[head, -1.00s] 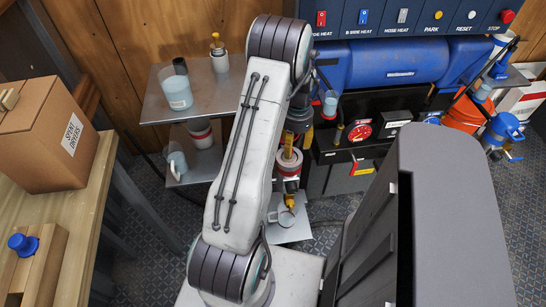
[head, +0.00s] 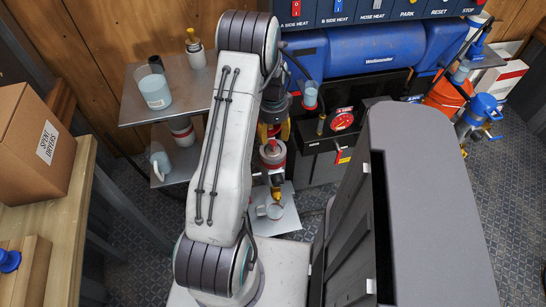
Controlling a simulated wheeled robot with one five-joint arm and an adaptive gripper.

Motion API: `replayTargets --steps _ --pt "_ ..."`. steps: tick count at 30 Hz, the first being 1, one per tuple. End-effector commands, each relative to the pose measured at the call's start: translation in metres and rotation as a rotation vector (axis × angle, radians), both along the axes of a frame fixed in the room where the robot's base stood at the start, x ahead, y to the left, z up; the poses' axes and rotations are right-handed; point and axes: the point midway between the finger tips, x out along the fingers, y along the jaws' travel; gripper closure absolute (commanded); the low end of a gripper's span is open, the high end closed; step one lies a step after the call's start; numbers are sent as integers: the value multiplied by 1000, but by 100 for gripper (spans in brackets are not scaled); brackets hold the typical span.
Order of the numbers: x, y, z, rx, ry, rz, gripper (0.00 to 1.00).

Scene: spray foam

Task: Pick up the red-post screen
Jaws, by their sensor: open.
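My gripper (head: 274,131) hangs on the far side of my pale arm, its two yellow fingers apart. Just below and between the fingers in the picture is a grey round piece with a red upright top (head: 271,147), which looks like the red-post screen. It appears to sit on a standing fitting with a red band and a yellow lower part (head: 277,193). I cannot tell whether the fingers touch the red top. My arm hides part of the left side of this area.
A light metal plate with a pale cup (head: 271,210) lies below the fitting. A two-level metal shelf (head: 190,105) with jars stands to the left. A dark grey cabinet (head: 430,200) is close on the right. A black box with a red gauge (head: 342,120) stands behind.

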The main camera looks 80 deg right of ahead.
Motion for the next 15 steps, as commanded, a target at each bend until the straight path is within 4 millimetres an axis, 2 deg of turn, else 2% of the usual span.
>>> replayTargets --steps 15 --pt "0 -4 -50 1 0 2 49"
